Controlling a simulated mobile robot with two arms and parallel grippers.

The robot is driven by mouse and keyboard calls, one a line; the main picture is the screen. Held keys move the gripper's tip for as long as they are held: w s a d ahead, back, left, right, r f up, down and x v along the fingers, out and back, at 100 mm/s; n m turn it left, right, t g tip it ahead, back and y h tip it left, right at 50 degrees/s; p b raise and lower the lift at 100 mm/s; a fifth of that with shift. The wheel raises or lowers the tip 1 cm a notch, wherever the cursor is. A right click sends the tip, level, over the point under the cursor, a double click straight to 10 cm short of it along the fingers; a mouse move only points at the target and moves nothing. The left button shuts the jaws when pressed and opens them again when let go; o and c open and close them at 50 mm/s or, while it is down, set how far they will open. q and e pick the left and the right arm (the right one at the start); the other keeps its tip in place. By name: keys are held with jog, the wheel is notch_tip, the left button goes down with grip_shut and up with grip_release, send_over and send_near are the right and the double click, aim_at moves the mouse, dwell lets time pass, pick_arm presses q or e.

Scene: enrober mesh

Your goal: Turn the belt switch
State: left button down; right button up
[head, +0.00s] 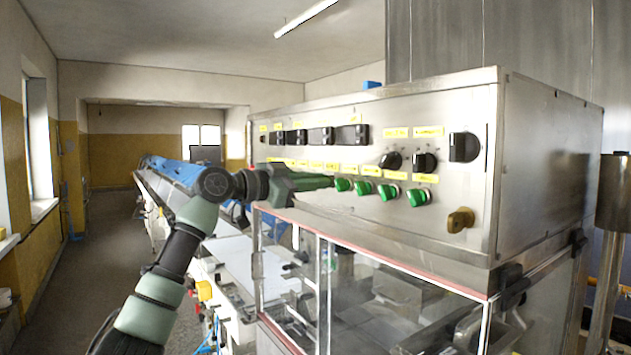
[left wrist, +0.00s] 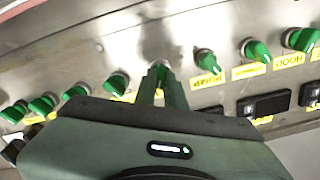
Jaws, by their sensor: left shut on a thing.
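A row of green rotary switches with yellow labels runs along the steel control panel (head: 400,110). In the head view, several of them (head: 388,192) show to the right of my left gripper (head: 331,182), which reaches the panel from the left. In the left wrist view, the gripper's two green fingers (left wrist: 162,82) are closed together on one switch of the row, whose knob is mostly hidden between them. Neighbouring green switches stand on both sides, one to the left (left wrist: 117,83) and one to the right (left wrist: 207,63). I cannot read which label belongs to the held switch.
Black rotary knobs (head: 391,160), a large black switch (head: 464,147) and a brass-coloured latch (head: 460,220) sit on the panel's right side. A clear-windowed enclosure (head: 390,285) is below the panel. A conveyor line runs back at left, beside open floor (head: 75,285).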

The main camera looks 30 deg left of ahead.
pick_arm(q)
jog(key=n+p, duration=0.1)
jog(key=n, duration=0.4)
jog(key=n+p, duration=0.2)
jog(key=n, duration=0.3)
jog(key=shift+a+r+n, duration=0.1)
jog(key=shift+a+n, duration=0.1)
jog(key=shift+n, duration=0.2)
dwell(0.4)
jog(key=c, duration=1.5)
grip_release()
jog(key=shift+w, duration=0.1)
